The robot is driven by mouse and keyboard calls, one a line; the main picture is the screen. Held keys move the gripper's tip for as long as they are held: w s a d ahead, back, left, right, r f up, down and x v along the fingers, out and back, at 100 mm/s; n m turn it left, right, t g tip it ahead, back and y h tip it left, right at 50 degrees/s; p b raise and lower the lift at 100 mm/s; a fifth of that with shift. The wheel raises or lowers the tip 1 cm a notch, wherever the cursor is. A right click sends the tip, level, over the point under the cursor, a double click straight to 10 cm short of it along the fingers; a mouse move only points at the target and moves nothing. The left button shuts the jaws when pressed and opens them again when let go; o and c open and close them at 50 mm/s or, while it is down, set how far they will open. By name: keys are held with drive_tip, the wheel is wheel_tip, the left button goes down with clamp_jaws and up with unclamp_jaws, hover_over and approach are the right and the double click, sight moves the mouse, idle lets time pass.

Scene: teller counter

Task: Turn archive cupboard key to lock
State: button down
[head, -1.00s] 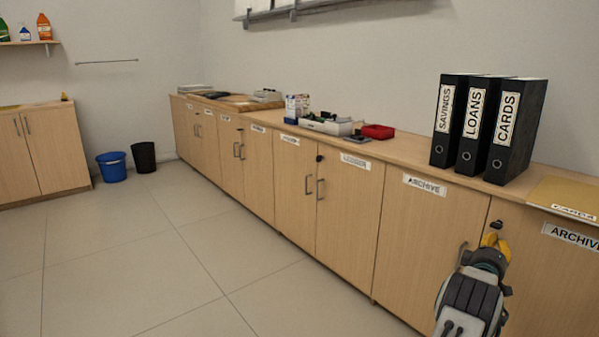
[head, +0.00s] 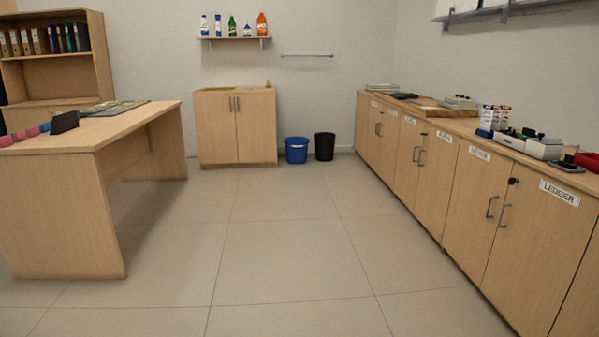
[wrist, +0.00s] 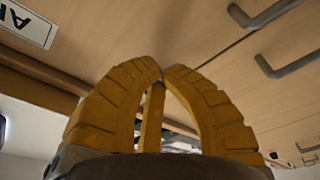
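My gripper (wrist: 163,74) shows in the wrist view with its two yellow ribbed fingers curved together and their tips meeting. I see no key between them. An archive cupboard door shows there behind the fingers, with part of a white label (wrist: 28,22) reading "AR" at the upper left. Grey bar handles (wrist: 268,14) are at the upper right. The archive key and its lock are not visible in either current view. The head view does not show my gripper or the archive cupboard.
In the head view, the ledger cupboard (head: 535,235) with a dark lock (head: 513,181) stands at the right under the long counter. A wooden desk (head: 60,215) is at the left. A blue bin (head: 297,151) and black bin (head: 325,147) stand at the back. The tiled floor between is clear.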

drive_tip(key=shift+w+r, duration=0.4)
drive_tip(key=shift+r, duration=0.25)
idle(0.7)
drive_tip(key=shift+s+r, duration=0.25)
idle(0.6)
drive_tip(key=shift+s+r, duration=0.15)
drive_tip(key=shift+r, duration=0.15)
drive_tip(key=shift+s+r, duration=0.1)
drive_tip(key=shift+r, duration=0.05)
drive_tip(key=shift+s+f, duration=0.2)
drive_tip(key=shift+s, duration=0.1)
idle(0.5)
drive_tip(key=c, duration=1.9)
unclamp_jaws()
drive_tip(key=shift+c, duration=0.2)
